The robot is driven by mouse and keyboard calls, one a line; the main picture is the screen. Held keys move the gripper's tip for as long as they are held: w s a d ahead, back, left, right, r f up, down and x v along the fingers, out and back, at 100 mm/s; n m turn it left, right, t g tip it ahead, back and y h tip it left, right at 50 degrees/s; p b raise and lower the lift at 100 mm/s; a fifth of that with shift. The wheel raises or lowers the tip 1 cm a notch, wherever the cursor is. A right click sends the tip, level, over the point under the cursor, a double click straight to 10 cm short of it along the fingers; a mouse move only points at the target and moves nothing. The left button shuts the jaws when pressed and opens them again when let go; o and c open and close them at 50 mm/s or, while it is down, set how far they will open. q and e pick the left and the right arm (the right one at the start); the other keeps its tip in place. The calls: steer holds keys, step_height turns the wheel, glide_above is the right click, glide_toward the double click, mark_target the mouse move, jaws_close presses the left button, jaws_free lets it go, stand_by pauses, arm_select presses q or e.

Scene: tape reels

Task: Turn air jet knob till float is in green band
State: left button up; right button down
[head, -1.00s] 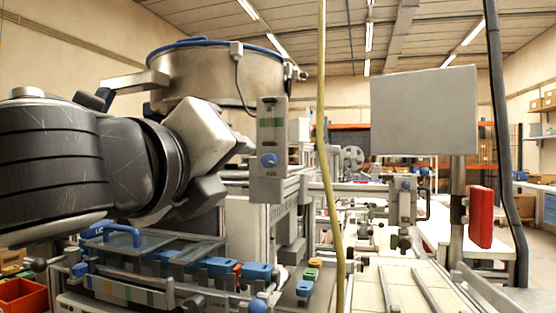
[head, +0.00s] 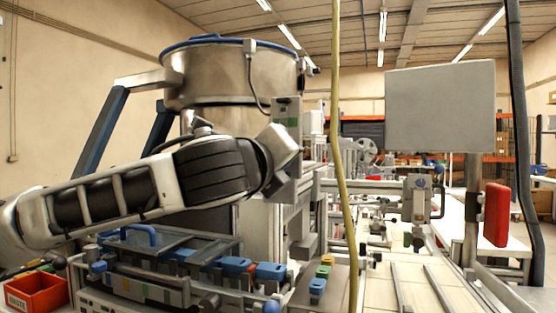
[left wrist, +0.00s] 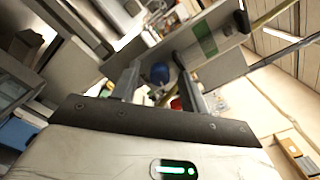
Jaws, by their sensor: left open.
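The grey air jet panel (head: 287,106) stands in the middle of the head view, its lower part hidden behind my left arm's end. Its green band (head: 291,122) shows just above the arm and also shows in the left wrist view (left wrist: 205,40). The blue knob (left wrist: 160,72) lies between the fingers of my left gripper (left wrist: 157,64) in the wrist view. The fingers are apart, one on each side of the knob. I cannot tell whether they touch it. The float is too small to make out. My right gripper is not in view.
A steel bowl feeder (head: 230,75) with a blue rim stands behind my left arm. A yellow hose (head: 340,130) hangs right of the panel. A grey blank board (head: 440,105) and a red box (head: 496,215) are farther right. A red bin (head: 36,293) sits lower left.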

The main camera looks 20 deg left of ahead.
arm_select(q)
jaws_close()
steer(key=shift+n, duration=0.3)
steer(key=n+b, duration=0.1)
steer(key=n, duration=1.9)
steer(key=shift+f+n, duration=0.15)
steer(key=shift+n, duration=0.25)
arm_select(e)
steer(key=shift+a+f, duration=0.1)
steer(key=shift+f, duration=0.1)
